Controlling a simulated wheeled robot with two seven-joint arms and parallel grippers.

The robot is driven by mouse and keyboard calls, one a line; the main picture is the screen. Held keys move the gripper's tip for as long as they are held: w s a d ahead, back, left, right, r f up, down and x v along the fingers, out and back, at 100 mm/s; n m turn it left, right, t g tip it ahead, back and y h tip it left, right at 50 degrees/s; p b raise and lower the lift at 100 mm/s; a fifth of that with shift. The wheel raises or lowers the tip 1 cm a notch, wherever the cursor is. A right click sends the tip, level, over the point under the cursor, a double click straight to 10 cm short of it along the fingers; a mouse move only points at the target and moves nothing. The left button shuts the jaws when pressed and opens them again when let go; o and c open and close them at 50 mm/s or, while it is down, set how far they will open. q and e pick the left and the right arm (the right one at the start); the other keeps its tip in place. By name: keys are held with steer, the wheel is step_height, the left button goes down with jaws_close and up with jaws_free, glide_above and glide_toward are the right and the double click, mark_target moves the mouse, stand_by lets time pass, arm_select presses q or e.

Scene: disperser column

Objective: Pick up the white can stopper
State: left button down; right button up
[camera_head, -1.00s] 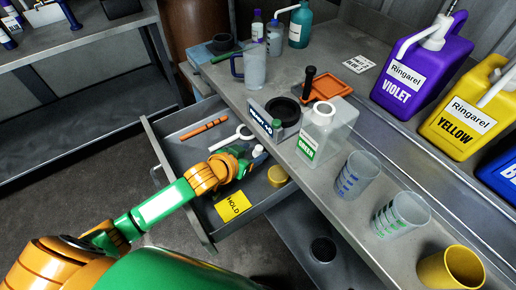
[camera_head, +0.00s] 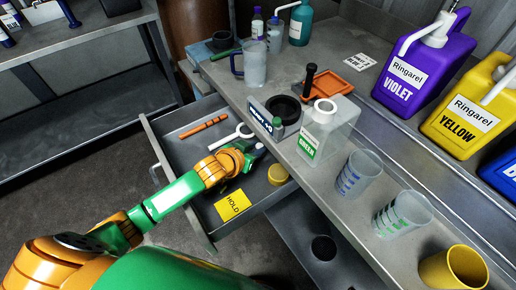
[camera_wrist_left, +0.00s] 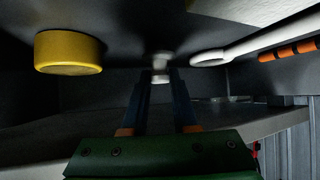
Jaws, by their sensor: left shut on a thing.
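The white can stopper (camera_wrist_left: 160,78) shows small and blurred between the fingertips of my left gripper in the left wrist view. My left gripper (camera_head: 250,149) reaches into the open drawer (camera_head: 188,119) in the head view, with its fingers (camera_wrist_left: 160,84) closed on the stopper. In the head view the gripper hides most of the stopper, and only a small pale part (camera_head: 259,146) shows at the fingertips. I cannot tell whether it is clear of the drawer floor. My right gripper is out of view.
The drawer also holds a yellow round cap (camera_head: 278,175), a white ring-ended tool (camera_head: 229,138), an orange rod (camera_head: 203,126) and a yellow HOLD card (camera_head: 233,205). Above stands the counter with an open white can (camera_head: 338,123), a scale (camera_head: 261,117) and several cups.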

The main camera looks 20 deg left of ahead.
arm_select(q)
steer(key=shift+r, duration=0.4)
steer(key=shift+a+r, duration=0.1)
steer(key=shift+a, duration=0.3)
steer(key=a, duration=0.2)
steer(key=a+b, duration=0.1)
steer(key=a, duration=0.4)
steer(key=shift+s+a+b, duration=0.1)
steer(key=shift+s+b, duration=0.2)
step_height(320, 180, up, 14)
steer(key=p, duration=0.2)
